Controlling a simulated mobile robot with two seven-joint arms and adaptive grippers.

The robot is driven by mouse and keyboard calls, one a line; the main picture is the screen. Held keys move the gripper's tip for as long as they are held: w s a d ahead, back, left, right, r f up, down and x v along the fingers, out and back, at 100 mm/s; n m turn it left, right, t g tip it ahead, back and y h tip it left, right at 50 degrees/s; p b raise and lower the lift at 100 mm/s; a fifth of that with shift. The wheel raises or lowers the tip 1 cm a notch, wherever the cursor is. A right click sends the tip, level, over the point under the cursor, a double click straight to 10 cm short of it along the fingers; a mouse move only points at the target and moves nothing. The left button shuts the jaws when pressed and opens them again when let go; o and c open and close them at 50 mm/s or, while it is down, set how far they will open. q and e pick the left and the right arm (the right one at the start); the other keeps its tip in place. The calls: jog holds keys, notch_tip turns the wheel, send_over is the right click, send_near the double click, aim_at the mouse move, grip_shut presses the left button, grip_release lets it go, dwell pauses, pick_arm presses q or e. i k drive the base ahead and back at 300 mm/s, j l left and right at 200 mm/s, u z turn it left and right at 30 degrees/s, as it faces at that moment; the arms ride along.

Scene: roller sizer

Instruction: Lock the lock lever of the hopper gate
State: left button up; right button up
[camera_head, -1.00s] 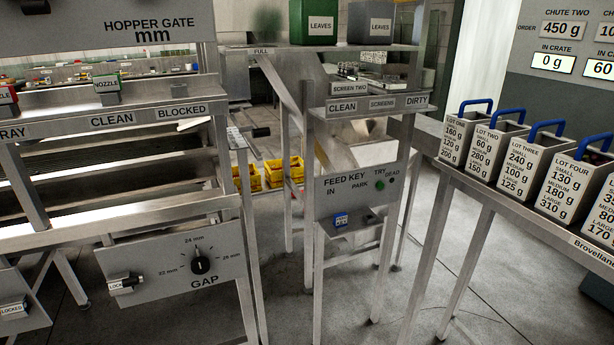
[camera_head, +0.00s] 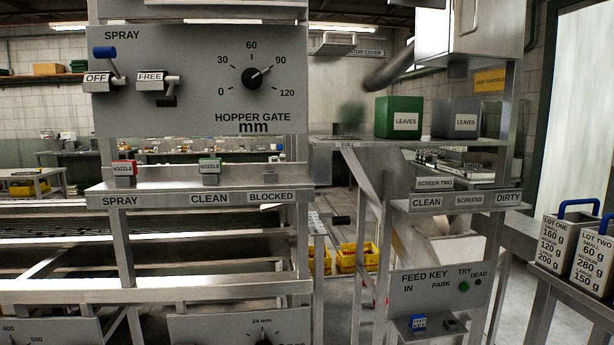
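The hopper gate panel (camera_head: 200,55) is a grey plate at the upper left. Its black dial (camera_head: 252,77) has a scale from 0 to 120 mm, and its pointer is turned to the upper right, near 90. Left of the dial is a lever with the label FREE (camera_head: 158,79); its dark handle (camera_head: 167,101) hangs down. I take this to be the gate's lock lever. To its left is the spray lever, labelled OFF, with a blue knob (camera_head: 104,52) pointing up. Neither of my grippers is in view.
A shelf (camera_head: 230,184) below the panel holds two nozzle blocks, red (camera_head: 124,167) and green (camera_head: 210,165). A green leaves bin (camera_head: 398,118) stands right of the panel. The feed key panel (camera_head: 437,297) is at lower right. The space directly before the hopper panel looks clear.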

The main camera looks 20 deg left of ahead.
aim_at(168, 101)
jog(key=u, duration=1.45)
